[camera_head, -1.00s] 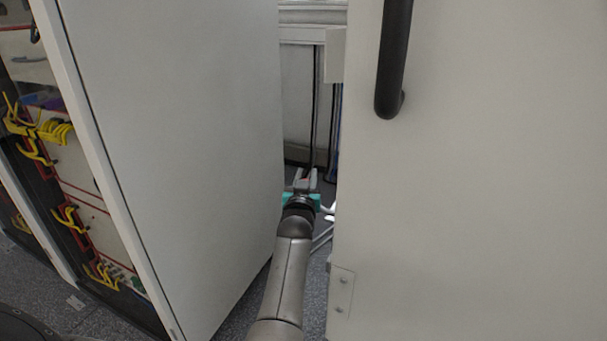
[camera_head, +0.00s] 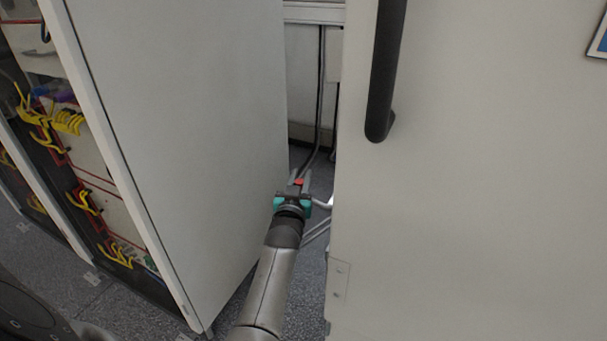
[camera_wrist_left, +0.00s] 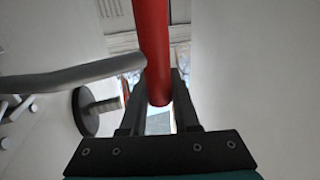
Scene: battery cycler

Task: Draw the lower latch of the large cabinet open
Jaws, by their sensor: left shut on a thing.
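The large cabinet (camera_head: 460,190) is a pale, flat panel filling the right side of the head view, with a long black vertical handle (camera_head: 385,75). My left gripper (camera_head: 298,182) is in the gap beside its left edge. A small red part shows between the fingers. In the left wrist view a red rod (camera_wrist_left: 154,45), which looks like the latch's grip, lies between the fingers of the left gripper (camera_wrist_left: 156,90). The fingers are shut on it. A grey bent bar (camera_wrist_left: 75,76) meets the rod from the left. My right gripper is not in view.
Another cabinet (camera_head: 190,130) stands close on the left, with yellow cables (camera_head: 65,122) at its open front. The gap between the cabinets is narrow. Dark cables (camera_head: 320,90) hang behind the gripper. A round dark knob (camera_wrist_left: 86,112) shows in the wrist view.

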